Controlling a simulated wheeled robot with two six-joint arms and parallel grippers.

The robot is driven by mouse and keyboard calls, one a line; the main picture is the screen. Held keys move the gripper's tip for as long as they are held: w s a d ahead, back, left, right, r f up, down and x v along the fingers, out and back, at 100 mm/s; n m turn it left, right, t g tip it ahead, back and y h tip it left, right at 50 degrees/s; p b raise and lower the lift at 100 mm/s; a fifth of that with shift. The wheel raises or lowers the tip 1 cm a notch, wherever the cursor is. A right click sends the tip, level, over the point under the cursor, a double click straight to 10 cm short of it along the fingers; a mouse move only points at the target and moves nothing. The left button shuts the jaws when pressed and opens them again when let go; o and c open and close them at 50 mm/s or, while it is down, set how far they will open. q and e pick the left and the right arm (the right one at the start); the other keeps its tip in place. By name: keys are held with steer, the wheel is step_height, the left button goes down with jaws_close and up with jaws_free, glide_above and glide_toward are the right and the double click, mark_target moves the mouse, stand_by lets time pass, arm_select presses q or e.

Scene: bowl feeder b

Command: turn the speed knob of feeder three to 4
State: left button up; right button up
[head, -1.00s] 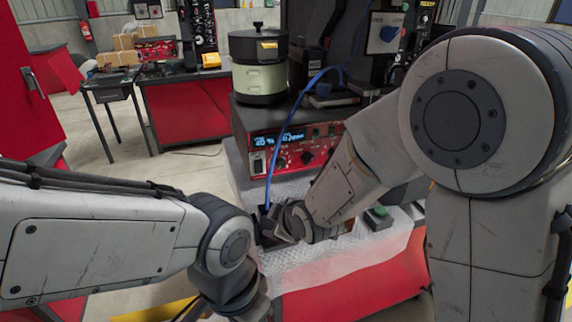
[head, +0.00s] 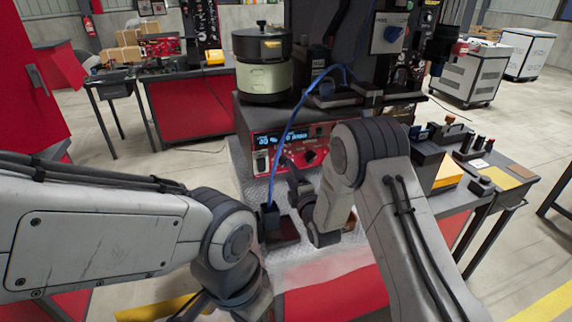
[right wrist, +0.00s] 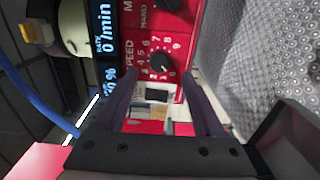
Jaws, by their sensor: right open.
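The red control panel (head: 325,147) is on the front of the grey feeder housing (head: 243,115), under a lit blue display (head: 285,139). In the right wrist view the black speed knob (right wrist: 160,63) sits on the panel inside a white number scale, beside the word SPEED. Its pointer is too small to read.
A second black knob (head: 310,157) is right of the speed knob. A black rocker switch (right wrist: 157,95) is on its other side. A blue cable (head: 284,130) hangs in front of the panel.

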mark_target(285, 164)
steer(key=shift+p+x, duration=0.4)
steer(key=shift+x, duration=2.05)
steer(key=shift+s, duration=0.1)
jaws_close()
